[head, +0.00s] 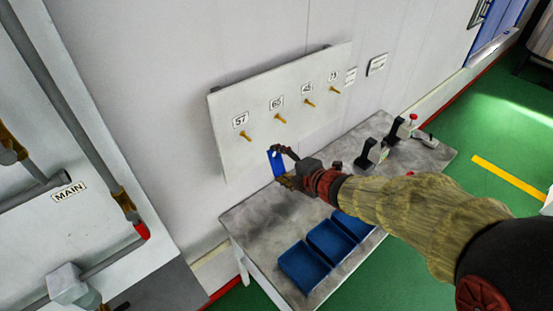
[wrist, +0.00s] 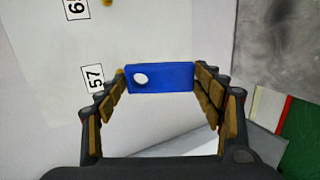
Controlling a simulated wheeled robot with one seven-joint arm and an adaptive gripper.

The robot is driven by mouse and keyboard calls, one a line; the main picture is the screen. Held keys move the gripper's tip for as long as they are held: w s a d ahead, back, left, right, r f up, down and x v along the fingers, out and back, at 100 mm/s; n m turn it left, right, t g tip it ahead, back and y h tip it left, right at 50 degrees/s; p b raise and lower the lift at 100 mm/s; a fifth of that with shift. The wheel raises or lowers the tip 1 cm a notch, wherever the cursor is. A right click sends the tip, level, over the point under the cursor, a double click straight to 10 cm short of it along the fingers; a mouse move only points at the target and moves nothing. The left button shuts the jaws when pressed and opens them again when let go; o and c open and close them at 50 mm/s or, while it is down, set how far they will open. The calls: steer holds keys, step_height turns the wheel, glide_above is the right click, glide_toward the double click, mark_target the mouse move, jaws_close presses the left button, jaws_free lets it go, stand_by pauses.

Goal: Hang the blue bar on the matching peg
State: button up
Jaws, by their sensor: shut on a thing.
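The white peg board (head: 222,104) carries brass pegs labelled 57, 60, 45 and 19 or similar. The peg under label 57 (head: 246,136) is above and left of the bar. In the wrist view that peg (wrist: 120,72) shows just beside the bar's upper left corner. No number is readable on the bar.
Below is a grey table (head: 252,235) with several blue trays (head: 294,278) along its front. Black and grey devices (head: 368,152) stand at its right end. A pipe panel marked MAIN (head: 68,191) stands at the left.

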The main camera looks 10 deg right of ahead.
steer(key=shift+s+a+r+n+y, duration=0.5)
steer(key=shift+s+a+r, duration=0.15)
steer(key=shift+a+r, duration=0.15)
steer(key=w+a+f+b, duration=0.1)
steer(key=w+a+b, duration=0.1)
steer(key=w+a, duration=0.4)
steer(key=w, duration=0.3)
stand_by(0.8)
steer(key=shift+f, duration=0.2)
stand_by(0.4)
steer(key=o, duration=1.2)
steer(key=shift+r, duration=0.1)
steer(key=shift+o, duration=0.2)
